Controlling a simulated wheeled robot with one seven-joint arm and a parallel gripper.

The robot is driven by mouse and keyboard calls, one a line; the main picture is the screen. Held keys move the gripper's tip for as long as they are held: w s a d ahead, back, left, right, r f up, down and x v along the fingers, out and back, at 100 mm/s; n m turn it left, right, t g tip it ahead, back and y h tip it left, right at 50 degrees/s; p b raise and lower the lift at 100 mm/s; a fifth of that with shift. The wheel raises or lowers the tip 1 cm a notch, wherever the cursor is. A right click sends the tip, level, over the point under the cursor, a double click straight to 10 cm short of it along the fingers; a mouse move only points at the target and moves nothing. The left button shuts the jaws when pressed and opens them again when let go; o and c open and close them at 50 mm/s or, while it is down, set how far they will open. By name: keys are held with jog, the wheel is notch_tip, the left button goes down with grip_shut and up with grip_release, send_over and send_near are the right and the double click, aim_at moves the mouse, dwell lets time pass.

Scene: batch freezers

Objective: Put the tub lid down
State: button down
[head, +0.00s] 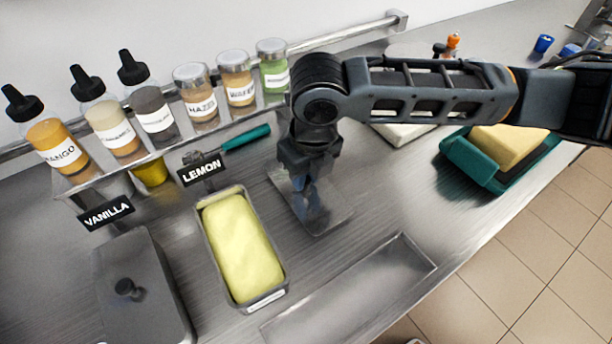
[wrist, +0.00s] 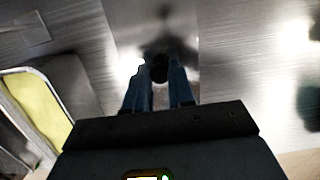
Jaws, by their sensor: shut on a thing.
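The tub lid (head: 335,214) is a shiny grey metal rectangle to the right of the open lemon tub (head: 240,247). My gripper (head: 306,190) points down over the lid's middle. In the wrist view, the fingers (wrist: 160,88) flank the lid's dark round knob (wrist: 160,68) and are shut on it. The lid (wrist: 128,25) looks level and low over the steel counter; I cannot tell whether it touches. The lemon tub holds pale yellow ice cream, and its corner shows at the left of the wrist view (wrist: 38,108).
The vanilla tub (head: 140,290) is covered. Bottles and jars (head: 155,112) line a back shelf. A teal-handled tool (head: 246,137) lies behind. A recessed tray (head: 350,290) is near the front edge. A teal tray (head: 468,168) with a yellow block stands right.

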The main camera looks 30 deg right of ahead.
aim_at(311, 194)
jog(key=shift+f, duration=0.7)
jog(key=c, duration=1)
grip_release()
jog(key=shift+f, duration=0.15)
jog(key=shift+o, duration=0.2)
notch_tip(311, 194, up, 12)
jog(key=s, duration=0.1)
jog(key=shift+s, duration=0.4)
